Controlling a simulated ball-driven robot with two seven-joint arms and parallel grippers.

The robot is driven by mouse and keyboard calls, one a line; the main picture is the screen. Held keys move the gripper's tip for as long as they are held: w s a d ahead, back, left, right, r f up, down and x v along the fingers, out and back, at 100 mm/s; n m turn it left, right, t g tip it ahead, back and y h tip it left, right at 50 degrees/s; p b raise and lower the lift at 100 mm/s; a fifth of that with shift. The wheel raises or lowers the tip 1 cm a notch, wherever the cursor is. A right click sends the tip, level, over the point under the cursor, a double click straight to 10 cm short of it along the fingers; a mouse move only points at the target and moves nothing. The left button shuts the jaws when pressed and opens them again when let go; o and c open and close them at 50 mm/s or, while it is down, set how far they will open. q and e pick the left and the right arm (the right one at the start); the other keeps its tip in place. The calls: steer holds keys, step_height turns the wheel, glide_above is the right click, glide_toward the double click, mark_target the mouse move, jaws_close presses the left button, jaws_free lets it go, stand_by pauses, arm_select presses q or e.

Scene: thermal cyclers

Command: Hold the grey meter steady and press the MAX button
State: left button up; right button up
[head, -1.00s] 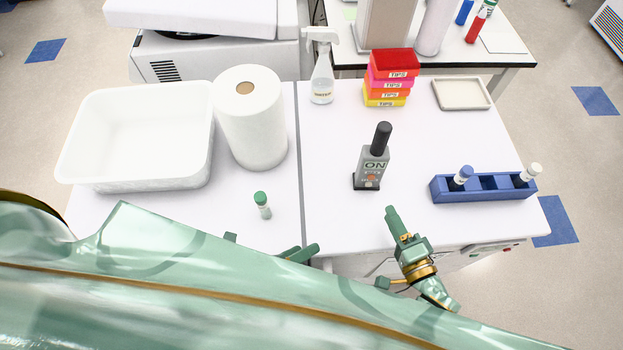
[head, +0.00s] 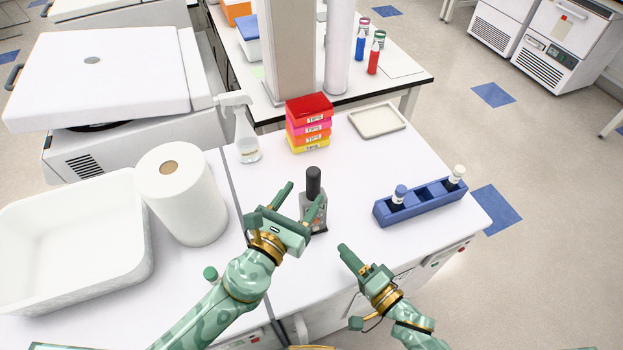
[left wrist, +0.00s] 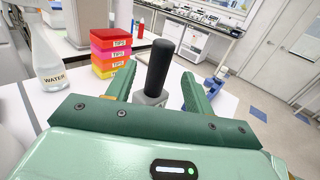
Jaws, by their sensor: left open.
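The grey meter (head: 318,217) stands upright on the white bench, with a black cylindrical top (head: 314,183). My left gripper (head: 306,193) is open at the meter, with its fingers pointing away from me. In the left wrist view the meter's black top (left wrist: 158,66) shows between the two spread fingers, with a gap on each side. The left gripper covers part of the meter's front, and I cannot make out the MAX button. My right gripper (head: 345,248) is lower and to the right, apart from the meter, with its fingers together and empty.
A blue rack (head: 425,203) with two vials stands to the right. Stacked tip boxes (head: 308,125), a spray bottle (head: 246,137) and a shallow tray (head: 377,120) are behind. A paper roll (head: 185,200), white tub (head: 75,240) and green-capped vial (head: 211,273) are left.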

mark_target(310, 185)
arm_select(q)
steer(key=x, duration=0.6)
jaws_close()
stand_by(0.8)
arm_select(e)
jaws_close()
stand_by(1.5)
